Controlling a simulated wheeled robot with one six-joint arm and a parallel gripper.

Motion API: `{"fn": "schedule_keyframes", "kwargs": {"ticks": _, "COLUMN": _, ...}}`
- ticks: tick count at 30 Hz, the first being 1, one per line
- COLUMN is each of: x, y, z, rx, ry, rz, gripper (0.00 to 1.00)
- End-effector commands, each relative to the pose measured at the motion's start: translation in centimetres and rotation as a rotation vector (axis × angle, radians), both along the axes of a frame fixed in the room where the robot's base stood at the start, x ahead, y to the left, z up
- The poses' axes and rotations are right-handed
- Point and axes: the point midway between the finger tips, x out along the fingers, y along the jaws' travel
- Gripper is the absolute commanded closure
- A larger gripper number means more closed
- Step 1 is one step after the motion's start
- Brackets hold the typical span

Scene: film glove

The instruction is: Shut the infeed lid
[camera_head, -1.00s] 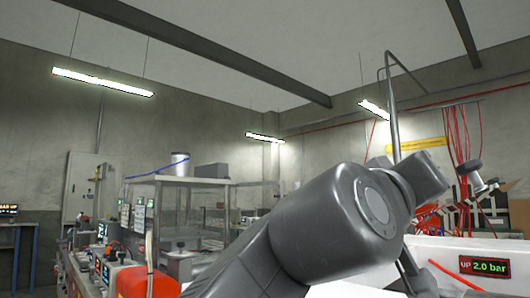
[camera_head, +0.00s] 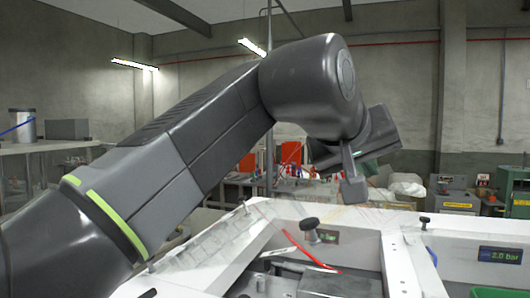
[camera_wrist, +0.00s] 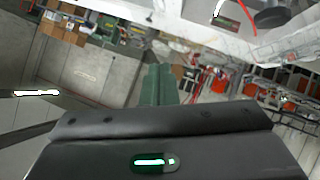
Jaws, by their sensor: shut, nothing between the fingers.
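My gripper (camera_head: 353,188) is held in the air above the white machine (camera_head: 400,215), with its fingers pointing down in the head view. The fingers are together and hold nothing. They also show in the wrist view as a narrow greenish shape (camera_wrist: 157,85) beyond the dark gripper body. A clear panel (camera_head: 215,238) lies along the machine's left side. My arm hides part of the machine's left side.
A red rod or hose (camera_head: 308,252) crosses the machine's open recess. Pressure displays (camera_head: 499,255) sit on the machine's inner walls. A thin upright pole (camera_head: 269,160) stands behind my arm. Green-grey equipment (camera_head: 455,200) stands at the back right. The air right of my gripper is clear.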

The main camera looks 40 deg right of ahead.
Motion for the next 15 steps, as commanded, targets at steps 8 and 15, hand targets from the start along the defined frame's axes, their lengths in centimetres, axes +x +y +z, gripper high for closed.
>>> {"fn": "schedule_keyframes", "kwargs": {"ticks": 8, "x": -2.7, "y": -1.4, "z": 3.8, "rx": 0.15, "ry": 0.013, "rz": -0.022, "gripper": 1.0}}
{"fn": "schedule_keyframes", "kwargs": {"ticks": 15, "x": -3.1, "y": -1.8, "z": 3.6, "rx": 0.188, "ry": 0.015, "rz": -0.021, "gripper": 1.0}}
